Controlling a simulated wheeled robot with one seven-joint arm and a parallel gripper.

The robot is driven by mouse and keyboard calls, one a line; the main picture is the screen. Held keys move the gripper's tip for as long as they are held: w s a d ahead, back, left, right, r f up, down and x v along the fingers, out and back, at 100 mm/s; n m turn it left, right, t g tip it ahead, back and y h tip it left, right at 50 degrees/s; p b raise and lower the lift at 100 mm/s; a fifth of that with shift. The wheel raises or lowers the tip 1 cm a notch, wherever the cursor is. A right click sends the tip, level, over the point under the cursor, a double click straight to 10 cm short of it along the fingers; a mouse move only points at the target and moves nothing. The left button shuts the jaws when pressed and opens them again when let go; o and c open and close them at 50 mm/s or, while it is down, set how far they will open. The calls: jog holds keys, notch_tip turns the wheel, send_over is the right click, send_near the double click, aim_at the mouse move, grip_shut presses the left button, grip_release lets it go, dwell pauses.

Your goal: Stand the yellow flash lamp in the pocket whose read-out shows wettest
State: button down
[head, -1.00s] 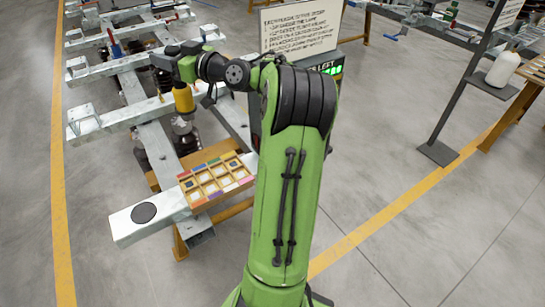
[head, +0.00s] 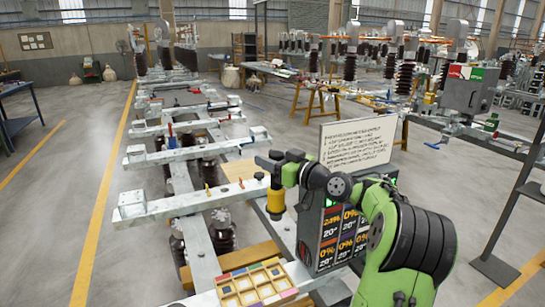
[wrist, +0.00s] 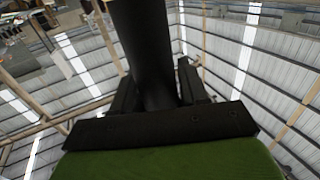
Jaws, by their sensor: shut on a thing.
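My gripper (head: 276,165) is shut on the yellow flash lamp (head: 275,200) and holds it in the air, roughly upright, beyond the tray. The lamp has a yellow body with dark ends. In the wrist view, a dark shaft (wrist: 142,50) stands between my jaws. The pocket tray (head: 222,289), a wooden box with several pockets and coloured edge tags, lies below and nearer. The read-out panel (head: 318,262) stands right of the lamp. It shows several percent and degree values; one upper-left cell seems to read 24% and others 0%. My arm covers its right part.
A white sign board (head: 357,141) with small text stands above the panel. Pale metal beams (head: 185,206) with dark insulators run behind the lamp. A dark stand (head: 520,215) rises at the right. Open floor (head: 50,220) lies at the left.

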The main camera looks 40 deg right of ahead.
notch_tip(320, 180, down, 22)
jog(key=b, duration=0.6)
jog(key=shift+r, duration=0.15)
jog(key=c, duration=0.6)
grip_release()
jog(key=shift+f, duration=0.25)
